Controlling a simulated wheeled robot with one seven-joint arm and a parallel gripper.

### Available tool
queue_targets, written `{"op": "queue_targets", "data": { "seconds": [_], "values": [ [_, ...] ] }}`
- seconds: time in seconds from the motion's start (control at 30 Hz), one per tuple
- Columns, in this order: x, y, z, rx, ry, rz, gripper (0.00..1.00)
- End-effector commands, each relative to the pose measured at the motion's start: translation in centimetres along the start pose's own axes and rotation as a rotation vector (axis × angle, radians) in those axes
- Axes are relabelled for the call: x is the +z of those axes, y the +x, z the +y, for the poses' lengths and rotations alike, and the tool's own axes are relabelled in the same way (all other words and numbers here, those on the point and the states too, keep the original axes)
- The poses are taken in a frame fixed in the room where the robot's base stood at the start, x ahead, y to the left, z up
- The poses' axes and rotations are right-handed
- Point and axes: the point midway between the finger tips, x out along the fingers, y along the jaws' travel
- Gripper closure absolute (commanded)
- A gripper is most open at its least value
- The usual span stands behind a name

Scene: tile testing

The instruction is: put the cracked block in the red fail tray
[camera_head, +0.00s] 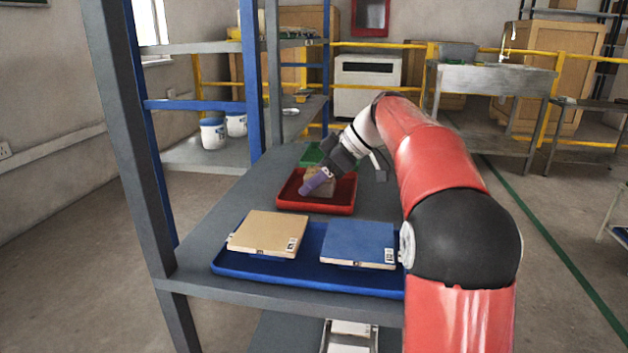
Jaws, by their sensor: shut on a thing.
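The red tray (285,203) stands on the grey shelf table, past the blue tray. My gripper (319,182) reaches down over the red tray from the upper right, with a purple part at its end. It is shut on a brownish block (328,187), which is in or just above the red tray. The purple part hides some of the block. I cannot tell whether the block touches the tray floor, and no crack can be made out at this size.
A blue tray (225,268) in front holds a tan tile (268,231) and a blue tile (358,242). A green tray (312,152) stands behind the red one. Grey uprights (136,160) and a blue post (252,100) border the table's left side. White tubs (212,134) stand on another shelf.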

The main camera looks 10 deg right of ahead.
Motion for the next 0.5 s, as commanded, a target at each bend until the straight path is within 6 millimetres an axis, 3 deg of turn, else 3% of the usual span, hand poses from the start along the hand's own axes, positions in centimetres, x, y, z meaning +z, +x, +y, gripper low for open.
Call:
{"op": "queue_targets", "data": {
  "seconds": [0.27, 0.3, 0.43, 0.5],
  "values": [
    [0.24, 0.26, -0.02, 0.0, -0.001, 0.001, 0.85],
    [0.17, 0.19, -0.01, 0.0, 0.0, 0.0, 0.4],
    [0.16, 0.18, -0.01, -0.001, 0.0, 0.0, 0.24],
    [0.16, 0.18, -0.01, -0.001, 0.0, 0.0, 0.24]
  ]
}}
